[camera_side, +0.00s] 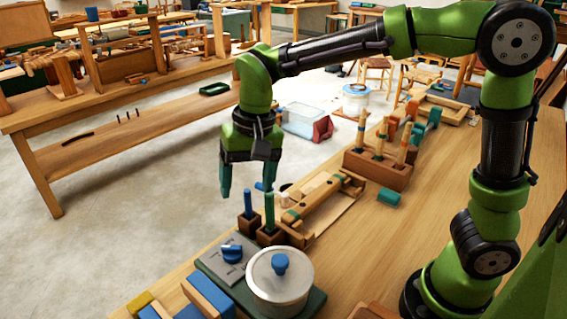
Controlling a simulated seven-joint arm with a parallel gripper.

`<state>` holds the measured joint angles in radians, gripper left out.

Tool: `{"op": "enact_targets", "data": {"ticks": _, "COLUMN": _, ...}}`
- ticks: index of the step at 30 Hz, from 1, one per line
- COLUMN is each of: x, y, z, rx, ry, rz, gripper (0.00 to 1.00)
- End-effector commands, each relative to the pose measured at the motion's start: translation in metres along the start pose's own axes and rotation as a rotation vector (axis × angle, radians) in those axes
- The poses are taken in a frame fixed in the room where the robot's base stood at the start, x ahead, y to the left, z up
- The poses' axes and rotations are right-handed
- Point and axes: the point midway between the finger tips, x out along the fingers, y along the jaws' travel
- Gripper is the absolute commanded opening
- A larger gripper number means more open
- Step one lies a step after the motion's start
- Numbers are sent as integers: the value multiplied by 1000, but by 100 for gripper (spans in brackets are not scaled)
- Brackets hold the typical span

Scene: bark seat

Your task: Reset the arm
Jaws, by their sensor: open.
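My arm is green and black and reaches from the right over the wooden table (420,215). My gripper (246,192) points down with its two teal fingers apart. No object shows between the fingers. It hangs above the table's left edge, over or just behind two small brown blocks with blue and teal pegs (268,222). I cannot tell the exact height of the fingertips above them.
A lidded metal pot with a blue knob (279,280) stands at the front. A wooden frame (325,200) and a brown block with several upright tools (378,168) stand behind. A teal cylinder (388,197) lies alone. Table at right is mostly clear. A workbench (110,110) stands left.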

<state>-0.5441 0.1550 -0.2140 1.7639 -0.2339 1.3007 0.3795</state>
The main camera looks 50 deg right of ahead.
Motion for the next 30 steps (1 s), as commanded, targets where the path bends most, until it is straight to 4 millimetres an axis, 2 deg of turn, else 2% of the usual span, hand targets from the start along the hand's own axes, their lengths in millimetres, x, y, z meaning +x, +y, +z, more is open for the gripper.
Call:
{"op": "enact_targets", "data": {"ticks": 1, "x": -9, "y": 15, "z": 4, "rx": -32, "ry": 15, "rz": -40, "gripper": 72}}
{"op": "enact_targets", "data": {"ticks": 7, "x": -31, "y": 70, "z": 27, "rx": -165, "ry": 128, "rz": -175, "gripper": 72}}
{"op": "enact_targets", "data": {"ticks": 15, "x": -44, "y": 134, "z": 61, "rx": -211, "ry": 346, "rz": -254, "gripper": 72}}
{"op": "enact_targets", "data": {"ticks": 19, "x": -48, "y": 152, "z": 69, "rx": -172, "ry": 415, "rz": -262, "gripper": 72}}
{"op": "enact_targets", "data": {"ticks": 24, "x": -59, "y": 161, "z": 67, "rx": -137, "ry": 470, "rz": -268, "gripper": 72}}
{"op": "enact_targets", "data": {"ticks": 30, "x": -49, "y": 152, "z": 67, "rx": -168, "ry": 416, "rz": -255, "gripper": 100}}
